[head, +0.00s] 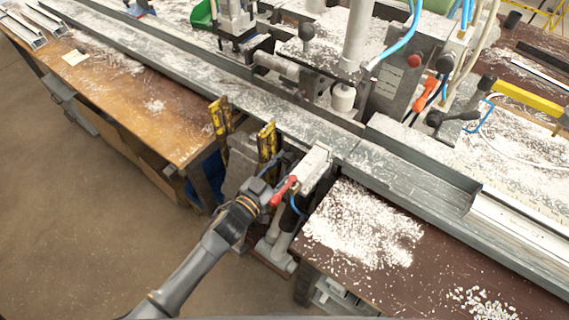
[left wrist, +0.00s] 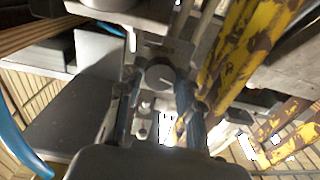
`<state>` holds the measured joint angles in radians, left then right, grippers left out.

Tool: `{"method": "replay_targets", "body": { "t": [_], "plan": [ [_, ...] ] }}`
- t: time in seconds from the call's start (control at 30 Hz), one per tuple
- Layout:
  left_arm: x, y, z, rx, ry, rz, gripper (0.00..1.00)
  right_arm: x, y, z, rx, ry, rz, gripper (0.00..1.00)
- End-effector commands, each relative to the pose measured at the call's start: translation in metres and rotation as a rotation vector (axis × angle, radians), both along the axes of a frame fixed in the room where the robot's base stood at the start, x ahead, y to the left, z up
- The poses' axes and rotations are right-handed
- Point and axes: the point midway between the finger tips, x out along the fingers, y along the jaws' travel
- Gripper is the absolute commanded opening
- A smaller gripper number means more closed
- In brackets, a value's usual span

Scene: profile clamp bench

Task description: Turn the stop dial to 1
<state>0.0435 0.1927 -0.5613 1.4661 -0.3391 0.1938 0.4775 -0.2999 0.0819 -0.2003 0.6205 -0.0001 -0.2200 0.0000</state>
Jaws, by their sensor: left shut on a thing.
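The stop dial (left wrist: 160,73) is a round dark grey knob, seen in the left wrist view between the two fingers. My left gripper (head: 281,170) is shut on it, and the gripper also shows in the left wrist view (left wrist: 160,84). In the head view the gripper is beside a white-dusted block on a post (head: 316,164), below the long rail, and the dial is hidden there. I cannot read any number or mark on the dial. My right gripper is not in view.
A red lever (head: 283,191) is close by my gripper. Worn yellow posts (head: 267,143) stand just left of it. The long metal rail (head: 150,62) crosses behind. A chip-covered brown table (head: 385,272) lies to the right. The floor at left is clear.

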Motion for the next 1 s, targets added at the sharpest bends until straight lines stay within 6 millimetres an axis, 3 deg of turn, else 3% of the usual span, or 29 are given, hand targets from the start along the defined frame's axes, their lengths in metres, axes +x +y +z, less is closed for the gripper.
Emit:
{"method": "replay_targets", "body": {
  "t": [0.6,1.0],
  "plan": [
    [0.0,0.0,-0.001,0.451,-0.328,0.0,0.03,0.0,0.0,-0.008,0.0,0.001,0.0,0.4],
    [0.0,0.0,-0.001,0.621,-0.45,0.0,0.03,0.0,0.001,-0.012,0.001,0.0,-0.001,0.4]
  ]
}}
